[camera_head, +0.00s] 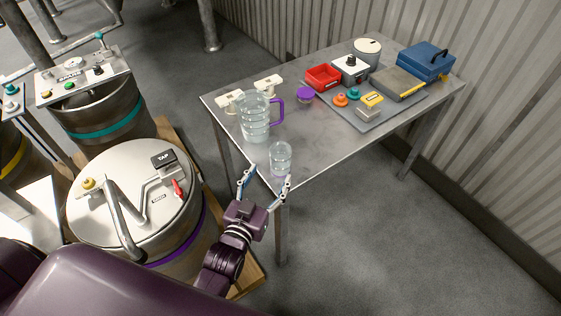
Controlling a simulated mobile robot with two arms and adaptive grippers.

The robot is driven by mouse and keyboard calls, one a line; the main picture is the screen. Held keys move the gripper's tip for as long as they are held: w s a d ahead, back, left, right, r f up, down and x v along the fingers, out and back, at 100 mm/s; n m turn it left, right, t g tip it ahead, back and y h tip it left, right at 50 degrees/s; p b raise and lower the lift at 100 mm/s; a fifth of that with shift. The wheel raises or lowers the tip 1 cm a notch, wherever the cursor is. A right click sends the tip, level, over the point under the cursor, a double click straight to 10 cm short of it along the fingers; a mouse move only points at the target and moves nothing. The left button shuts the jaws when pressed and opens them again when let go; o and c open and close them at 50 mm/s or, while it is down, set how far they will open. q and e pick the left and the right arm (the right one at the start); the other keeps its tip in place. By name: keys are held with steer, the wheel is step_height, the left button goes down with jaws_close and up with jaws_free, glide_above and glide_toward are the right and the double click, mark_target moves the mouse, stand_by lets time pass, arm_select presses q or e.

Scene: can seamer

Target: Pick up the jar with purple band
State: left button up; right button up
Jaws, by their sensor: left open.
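A clear jar (280,157) stands upright near the front corner of the metal table (330,150). A faint purple tint shows near its base, which I take as its band. My left gripper (266,178) is open just in front of that corner, its two fingers spread and pointing toward the table. The right fingertip is close to the jar's lower part in the picture; I cannot tell if they touch. Nothing is held. My right gripper is not in view.
A clear pitcher (254,122) with a purple handle stands behind the jar to the left. A purple-topped container (306,96), a red bin (323,77) and a grey tray (376,117) sit farther back. A steel tank (130,185) stands left of the arm. The table's right front is clear.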

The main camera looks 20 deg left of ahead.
mark_target(284, 146)
arm_select(q)
steer(key=shift+w+d+r+t, duration=0.25)
steer(key=shift+r+t, duration=0.4)
steer(key=shift+t, duration=0.05)
steer(key=shift+w+r, duration=0.1)
steer(key=shift+w, duration=0.15)
steer(key=w+b, duration=0.1)
steer(key=w, duration=0.1)
steer(key=w+b, duration=0.1)
steer(key=w, duration=0.1)
steer(key=w+b, duration=0.1)
steer(key=w, duration=0.1)
steer(key=shift+w+d+b, duration=0.25)
steer(key=shift+b, duration=0.15)
steer(key=shift+w, duration=0.4)
steer(key=shift+c, duration=1.2)
steer(key=c, duration=1.1)
